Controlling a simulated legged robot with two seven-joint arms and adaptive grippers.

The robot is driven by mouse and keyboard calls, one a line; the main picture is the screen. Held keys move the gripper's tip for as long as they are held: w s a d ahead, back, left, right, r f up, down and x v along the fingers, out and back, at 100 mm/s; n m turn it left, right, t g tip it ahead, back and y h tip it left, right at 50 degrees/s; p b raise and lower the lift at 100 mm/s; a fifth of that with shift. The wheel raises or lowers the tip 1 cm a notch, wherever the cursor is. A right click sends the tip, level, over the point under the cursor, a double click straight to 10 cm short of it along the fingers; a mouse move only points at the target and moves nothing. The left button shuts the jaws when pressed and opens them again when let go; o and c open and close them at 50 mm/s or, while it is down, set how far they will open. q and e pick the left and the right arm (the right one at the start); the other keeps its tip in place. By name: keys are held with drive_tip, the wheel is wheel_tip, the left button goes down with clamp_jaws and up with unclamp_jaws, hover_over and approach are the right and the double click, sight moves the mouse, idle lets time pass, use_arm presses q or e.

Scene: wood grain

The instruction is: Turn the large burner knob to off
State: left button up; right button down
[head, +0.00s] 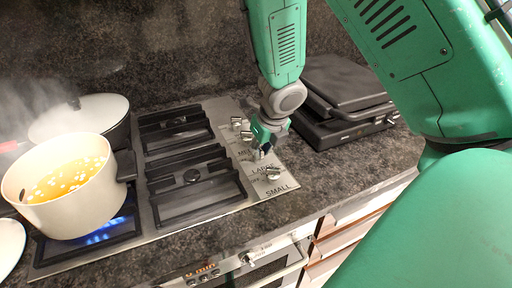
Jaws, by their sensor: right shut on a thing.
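The stove (225,206) has a steel top with a column of knobs along its right side, marked with labels such as LARGE and SMALL. My right gripper (264,148) reaches down from the top and is shut on the large burner knob (261,154) beside the LARGE label. The gripper hides most of that knob. The small burner knob (273,173) sits just in front of it. Other knobs (238,124) are behind it. A blue flame (104,234) burns under a pot at the front left. My left gripper is not in view.
A cream pot (70,215) of orange soup stands on the lit burner. A dark grill appliance (345,105) stands right of the stove. Bare counter (330,180) lies in front of it, above the oven front (245,262).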

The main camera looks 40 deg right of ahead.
drive_tip(key=shift+d, duration=0.35)
